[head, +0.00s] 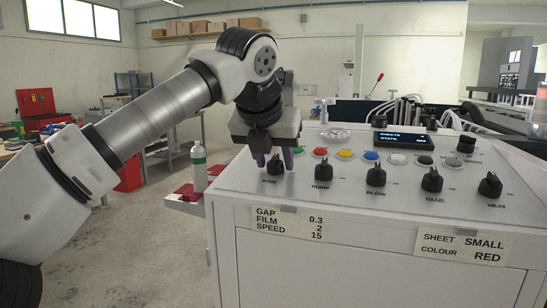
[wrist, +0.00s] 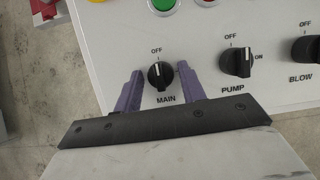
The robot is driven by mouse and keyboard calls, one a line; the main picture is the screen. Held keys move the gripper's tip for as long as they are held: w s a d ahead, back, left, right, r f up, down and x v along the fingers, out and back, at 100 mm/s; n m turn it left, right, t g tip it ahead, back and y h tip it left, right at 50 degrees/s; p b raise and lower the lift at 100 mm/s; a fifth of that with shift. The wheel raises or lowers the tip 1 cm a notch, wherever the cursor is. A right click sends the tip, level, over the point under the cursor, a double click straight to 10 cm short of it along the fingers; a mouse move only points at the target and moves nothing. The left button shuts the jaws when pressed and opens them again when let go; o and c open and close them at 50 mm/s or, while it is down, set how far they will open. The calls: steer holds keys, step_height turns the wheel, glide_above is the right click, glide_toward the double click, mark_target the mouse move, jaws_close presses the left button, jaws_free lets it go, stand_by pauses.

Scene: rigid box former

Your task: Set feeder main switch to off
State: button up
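The feeder main switch is a black rotary knob labelled MAIN (wrist: 160,75), at the left end of the knob row. It also shows in the head view (head: 275,166) at the panel's left. In the wrist view its pale mark points up towards the OFF label. My gripper (wrist: 159,86) is open, with one purple finger on each side of the knob. Small gaps seem to show between fingers and knob; contact cannot be told for sure. In the head view my gripper (head: 273,158) points down at the panel. The right finger covers the place right of the knob.
The PUMP knob (wrist: 237,62) and BLOW knob (wrist: 306,50) stand to the right. Coloured buttons, including a green one (wrist: 163,4), line the row behind. A small display (head: 404,142) sits behind them.

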steer(key=shift+o, duration=0.9)
steer(key=v, duration=1.3)
steer(key=shift+s+r+p, duration=0.3)
steer(key=shift+p, duration=0.05)
